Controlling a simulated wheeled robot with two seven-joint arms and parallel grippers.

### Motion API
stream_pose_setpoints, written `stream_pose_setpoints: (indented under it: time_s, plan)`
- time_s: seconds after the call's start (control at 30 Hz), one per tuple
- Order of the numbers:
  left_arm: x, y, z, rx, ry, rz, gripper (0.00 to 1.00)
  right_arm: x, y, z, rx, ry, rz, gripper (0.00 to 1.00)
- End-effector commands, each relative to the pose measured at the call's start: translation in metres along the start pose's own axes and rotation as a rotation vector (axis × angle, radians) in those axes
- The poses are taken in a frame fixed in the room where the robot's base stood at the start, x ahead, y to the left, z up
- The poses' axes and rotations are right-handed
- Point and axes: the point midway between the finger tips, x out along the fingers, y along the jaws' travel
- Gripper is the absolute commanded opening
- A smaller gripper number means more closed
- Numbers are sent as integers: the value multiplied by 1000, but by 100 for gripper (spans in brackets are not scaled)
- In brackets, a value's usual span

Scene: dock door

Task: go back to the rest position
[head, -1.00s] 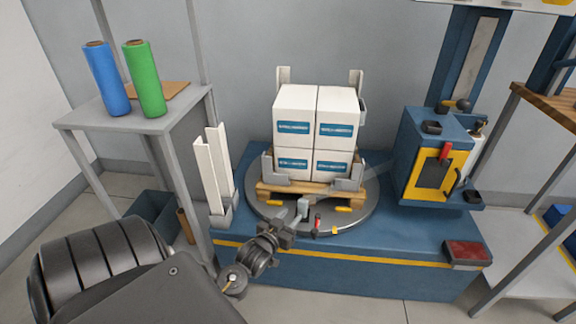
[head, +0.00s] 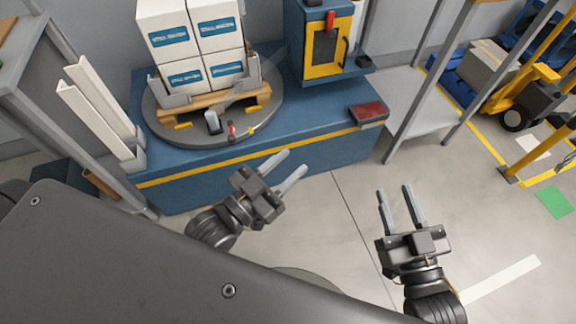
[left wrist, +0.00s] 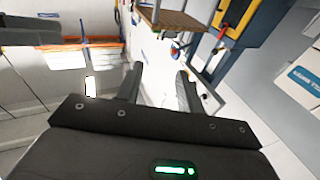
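My left gripper (head: 284,174) is open and empty in the head view, in front of the blue wrapping machine base (head: 300,150). Its fingers are apart and also show in the left wrist view (left wrist: 158,85), with nothing between them. My right gripper (head: 401,207) is open and empty over the bare floor at the right, fingers pointing away from me. White boxes with blue labels (head: 170,42) stand stacked on a wooden pallet (head: 215,105) on the round turntable (head: 190,140). Both grippers are clear of the boxes.
White corner posts (head: 95,105) lean at the left of the base. A blue and yellow control column (head: 325,50) stands behind, and a red pad (head: 368,113) sits on the base corner. A shelf rack (head: 420,105) and a yellow truck (head: 520,95) are right. Floor (head: 340,230) between is clear.

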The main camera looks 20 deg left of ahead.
Motion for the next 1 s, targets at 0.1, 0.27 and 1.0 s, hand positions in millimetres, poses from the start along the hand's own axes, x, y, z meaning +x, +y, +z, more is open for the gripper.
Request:
stream_pose_setpoints:
  time_s: [0.1,0.27,1.0]
  plan:
    - [-4,12,-12,0,21,29,37,0,0,0,0,0,0,36]
    - [-4,13,-13,0,23,30,37,0,0,0,0,1,0,36]
    - [-7,-17,153,-61,-480,-48,37,-8,29,165,67,-502,77,36]
